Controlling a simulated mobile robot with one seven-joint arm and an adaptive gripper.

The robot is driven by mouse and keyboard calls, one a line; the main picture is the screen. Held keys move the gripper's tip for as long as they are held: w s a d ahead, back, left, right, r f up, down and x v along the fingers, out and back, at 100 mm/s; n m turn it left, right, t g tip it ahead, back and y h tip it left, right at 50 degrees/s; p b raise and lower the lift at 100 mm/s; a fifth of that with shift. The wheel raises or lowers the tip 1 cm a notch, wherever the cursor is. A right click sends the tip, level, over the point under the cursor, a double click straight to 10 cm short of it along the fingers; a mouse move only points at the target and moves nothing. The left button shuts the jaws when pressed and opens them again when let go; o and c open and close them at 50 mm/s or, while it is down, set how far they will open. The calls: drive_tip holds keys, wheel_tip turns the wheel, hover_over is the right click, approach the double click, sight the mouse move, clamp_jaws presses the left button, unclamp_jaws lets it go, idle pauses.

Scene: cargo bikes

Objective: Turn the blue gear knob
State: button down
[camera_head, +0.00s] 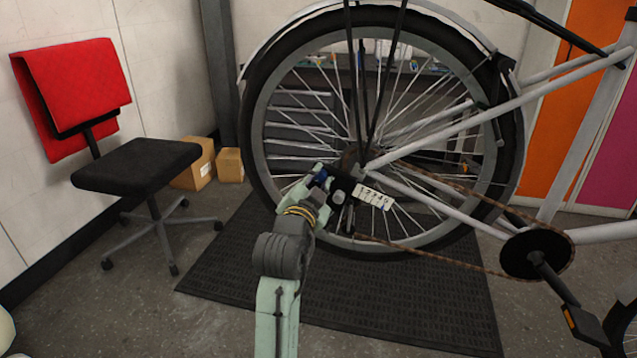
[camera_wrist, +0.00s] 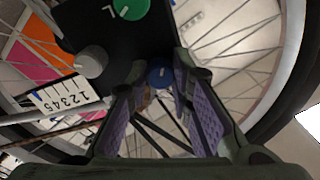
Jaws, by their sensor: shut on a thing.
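The blue gear knob (camera_wrist: 160,73) is on a black gear box (camera_wrist: 105,35) at the rear wheel hub. In the wrist view it sits between the tips of my gripper (camera_wrist: 165,78), whose two purple-padded fingers are closed on its sides. In the head view my gripper (camera_head: 318,183) reaches up from below to the box, and only a bit of the blue knob (camera_head: 322,174) shows there. A white scale (camera_wrist: 60,97) numbered 1 to 5 is beside the box; it also shows in the head view (camera_head: 372,197).
A green knob (camera_wrist: 128,8) and a grey knob (camera_wrist: 90,60) share the box. Wheel spokes, a chain (camera_head: 450,262) and frame tubes (camera_head: 450,130) surround it. A red and black chair (camera_head: 135,165) stands at left, with cardboard boxes (camera_head: 195,162) behind. A dark mat (camera_head: 400,310) lies below.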

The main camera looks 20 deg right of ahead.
drive_tip(key=c, duration=1.4)
unclamp_jaws()
drive_tip(key=v, duration=1.2)
